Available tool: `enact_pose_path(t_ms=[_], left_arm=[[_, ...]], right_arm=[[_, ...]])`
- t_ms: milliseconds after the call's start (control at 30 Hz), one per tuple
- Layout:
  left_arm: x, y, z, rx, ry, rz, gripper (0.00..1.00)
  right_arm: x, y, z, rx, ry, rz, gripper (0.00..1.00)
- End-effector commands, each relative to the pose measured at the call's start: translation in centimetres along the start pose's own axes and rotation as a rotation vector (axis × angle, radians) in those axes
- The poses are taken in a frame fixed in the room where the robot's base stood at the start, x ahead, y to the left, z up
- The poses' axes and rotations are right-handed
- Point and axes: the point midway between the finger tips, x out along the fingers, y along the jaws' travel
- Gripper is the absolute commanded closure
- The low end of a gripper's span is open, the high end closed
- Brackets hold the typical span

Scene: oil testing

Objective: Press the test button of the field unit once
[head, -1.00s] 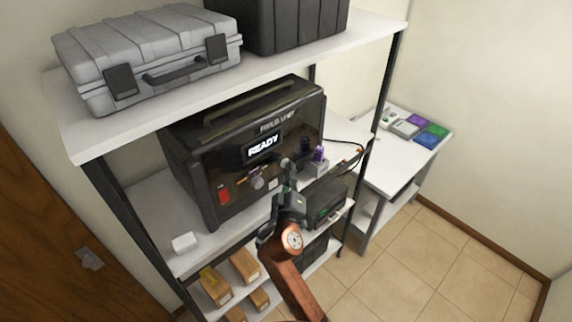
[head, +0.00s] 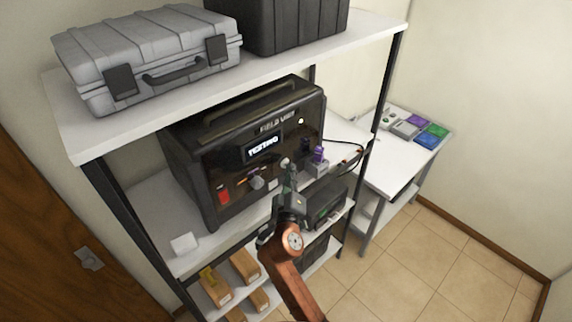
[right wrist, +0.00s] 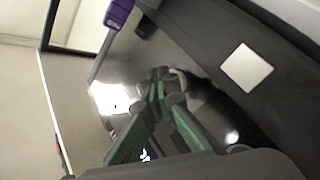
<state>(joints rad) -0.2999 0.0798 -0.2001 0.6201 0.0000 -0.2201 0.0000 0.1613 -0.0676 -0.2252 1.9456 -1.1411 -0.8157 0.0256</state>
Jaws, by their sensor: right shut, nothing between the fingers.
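The field unit (head: 230,170) is a black box with a top handle on the middle shelf, and its display (head: 263,146) reads "TESTING". A red switch (head: 223,196), a grey knob (head: 257,183) and a round pale button (head: 285,163) are on its front. My right gripper (head: 288,172) is shut and empty, its tips at the front panel by that round button. In the right wrist view the gripper (right wrist: 160,78) is shut with its tips close to the panel; whether they touch it I cannot tell. My left gripper is not in view.
A purple-capped item (head: 319,155) stands on a small grey block right of the unit. A grey case (head: 150,55) lies on the top shelf. A dark device (head: 328,203) sits below right. A white side table (head: 395,170) stands at the right.

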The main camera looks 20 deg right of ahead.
Motion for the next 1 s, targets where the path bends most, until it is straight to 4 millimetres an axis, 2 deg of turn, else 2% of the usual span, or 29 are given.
enact_pose_path(t_ms=[567, 1000], left_arm=[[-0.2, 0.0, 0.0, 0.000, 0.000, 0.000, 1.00], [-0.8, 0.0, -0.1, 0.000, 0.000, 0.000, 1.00]], right_arm=[[-1.0, 0.7, 0.7, 0.000, -0.002, -0.001, 1.00], [-3.8, 2.7, 2.8, -0.001, -0.002, -0.001, 1.00]])
